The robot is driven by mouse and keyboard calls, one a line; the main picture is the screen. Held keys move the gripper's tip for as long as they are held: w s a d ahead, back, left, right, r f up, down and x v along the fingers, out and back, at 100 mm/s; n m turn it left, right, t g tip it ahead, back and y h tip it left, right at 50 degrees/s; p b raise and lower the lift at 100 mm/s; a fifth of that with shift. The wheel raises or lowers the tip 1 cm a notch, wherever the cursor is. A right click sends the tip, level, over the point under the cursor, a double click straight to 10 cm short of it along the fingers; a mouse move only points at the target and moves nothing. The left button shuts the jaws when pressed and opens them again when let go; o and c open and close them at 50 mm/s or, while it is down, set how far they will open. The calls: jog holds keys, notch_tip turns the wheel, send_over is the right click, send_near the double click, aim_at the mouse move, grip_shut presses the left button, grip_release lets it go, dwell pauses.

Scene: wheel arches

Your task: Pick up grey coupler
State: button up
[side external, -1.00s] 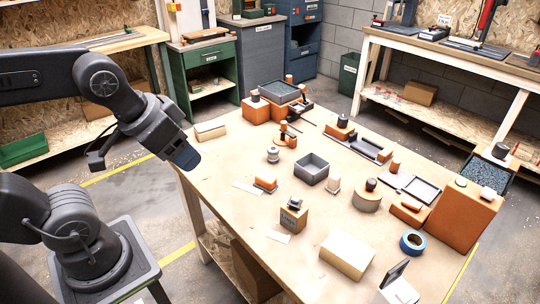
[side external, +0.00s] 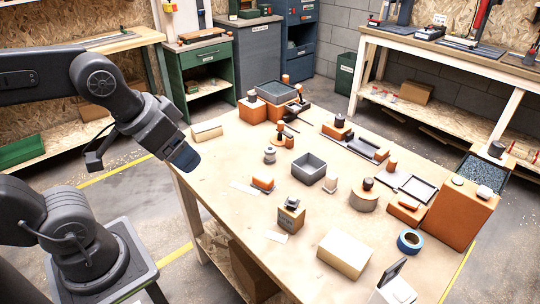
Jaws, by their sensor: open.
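A small grey cylindrical part (side external: 270,154), which looks like the grey coupler, stands upright on the wooden table (side external: 225,172), left of the grey open-top tray. Its fine shape is too small to make out. My gripper (side external: 186,158) is above the table's left edge, to the left of the grey part and well apart from it. Its jaws are open, and I see nothing held in them.
A grey square tray (side external: 309,168) and an orange block (side external: 263,183) are near the grey part. A tan box (side external: 344,253), blue tape roll (side external: 410,241) and large orange block (side external: 461,212) stand to the right. The table's left front is mostly clear.

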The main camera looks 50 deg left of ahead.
jog(key=w+a+n+y, duration=0.1)
jog(key=w+a+n, duration=0.25)
jog(key=w, duration=0.95)
jog(key=n+g+y, duration=0.1)
jog(key=n+g, duration=0.1)
jog(key=n, duration=0.1)
send_over(270, 148)
jog(key=s+d, duration=0.2)
jog(key=s, duration=0.3)
notch_tip(270, 148, down, 15)
jog(key=x, duration=0.9)
jog(key=shift+w+a, duration=0.1)
jog(key=shift+w, duration=0.2)
jog(key=shift+w+x, duration=0.15)
jog(key=shift+x, duration=1.35)
jog(key=shift+w+x, duration=0.15)
jog(key=shift+x, duration=1.4)
jog(key=shift+r, duration=0.1)
jog(key=c, duration=1)
jog(key=shift+y, duration=0.3)
